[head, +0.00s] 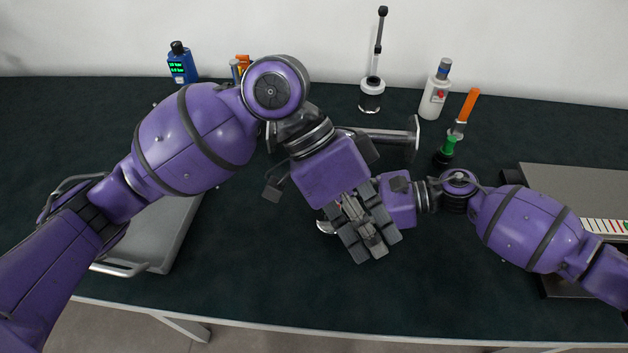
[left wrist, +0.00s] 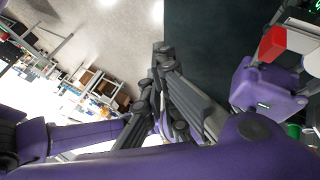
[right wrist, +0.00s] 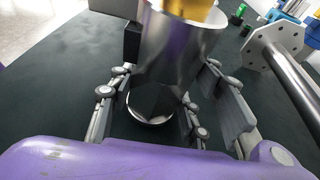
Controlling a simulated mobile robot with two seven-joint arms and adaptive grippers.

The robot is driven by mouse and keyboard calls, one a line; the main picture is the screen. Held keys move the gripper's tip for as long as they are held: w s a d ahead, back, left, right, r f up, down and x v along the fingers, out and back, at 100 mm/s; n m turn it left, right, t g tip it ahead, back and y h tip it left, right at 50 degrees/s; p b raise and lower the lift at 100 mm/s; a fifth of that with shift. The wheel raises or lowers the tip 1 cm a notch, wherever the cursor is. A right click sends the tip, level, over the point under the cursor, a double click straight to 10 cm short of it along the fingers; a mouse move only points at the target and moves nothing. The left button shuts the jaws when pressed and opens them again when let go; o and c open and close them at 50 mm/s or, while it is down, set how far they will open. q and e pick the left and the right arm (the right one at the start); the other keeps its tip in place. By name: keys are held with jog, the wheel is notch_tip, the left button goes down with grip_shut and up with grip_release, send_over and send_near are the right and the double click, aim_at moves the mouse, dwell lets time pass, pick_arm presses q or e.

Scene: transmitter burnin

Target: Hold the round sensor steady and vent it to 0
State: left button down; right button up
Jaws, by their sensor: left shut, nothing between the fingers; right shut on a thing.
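A shiny metal cylinder with a yellow top (right wrist: 170,50), which looks like the round sensor, stands between the fingers of my right gripper (right wrist: 150,112) in the right wrist view. That gripper is shut on it. In the head view the cylinder is mostly hidden behind my left gripper (head: 367,232); a small shiny edge shows to its left. My left gripper is shut and empty, over the middle of the table beside my right gripper. Its closed fingers also show in the left wrist view (left wrist: 163,88). I see no reading on the sensor.
A metal bar with a flanged end (head: 413,138) lies behind the grippers. A grey tray (head: 178,235) is at left, a blue device with green digits (head: 182,65) behind it. A white bottle (head: 434,95) and an orange-handled tool (head: 467,105) stand back right. The front table is clear.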

jog(key=shift+r, duration=0.1)
pick_arm(q)
jog(key=w+a+f+n+t+h, duration=0.2)
jog(key=w+a+n+t+h, duration=0.3)
jog(key=a+n, duration=0.4)
jog(key=w+a+f+n+t+h, duration=0.2)
jog(key=a+n+t+h, duration=0.35)
jog(key=a+n, duration=0.4)
jog(key=x, duration=1)
jog(key=shift+w+f+y, duration=0.15)
jog(key=shift+w+y, duration=0.15)
jog(key=shift+y, duration=0.15)
jog(key=shift+s+a+t, duration=0.1)
jog(key=shift+a+t, duration=0.1)
jog(key=shift+t, duration=0.05)
